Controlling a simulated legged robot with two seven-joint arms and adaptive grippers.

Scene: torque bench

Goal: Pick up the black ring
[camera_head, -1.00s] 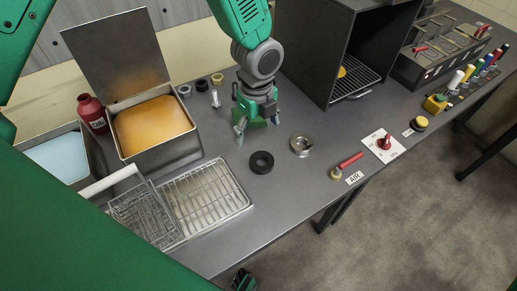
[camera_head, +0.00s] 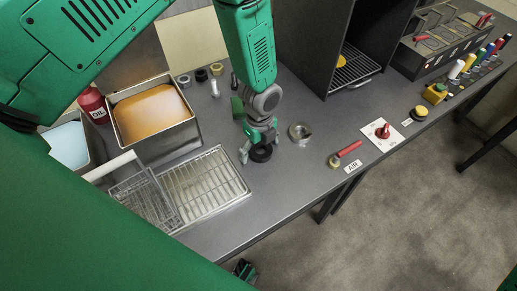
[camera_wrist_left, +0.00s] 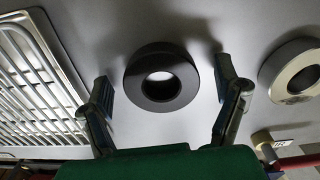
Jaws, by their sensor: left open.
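The black ring (camera_head: 261,153) lies flat on the grey bench, partly hidden by my left gripper in the head view. My left gripper (camera_head: 259,158) is open above it. In the left wrist view the whole black ring (camera_wrist_left: 160,77) shows between the two spread fingers of my left gripper (camera_wrist_left: 165,85), with a gap on each side. Neither finger appears to touch it. At the bottom edge of the head view, a dark and green part (camera_head: 244,269) shows that may be my right gripper; its fingers cannot be made out.
A metal ring (camera_head: 300,132) lies just right of the black ring, also seen in the left wrist view (camera_wrist_left: 294,72). A wire-rack tray (camera_head: 237,190) is close on the left. A red-handled air valve (camera_head: 349,149) sits further right. Bare bench lies in front.

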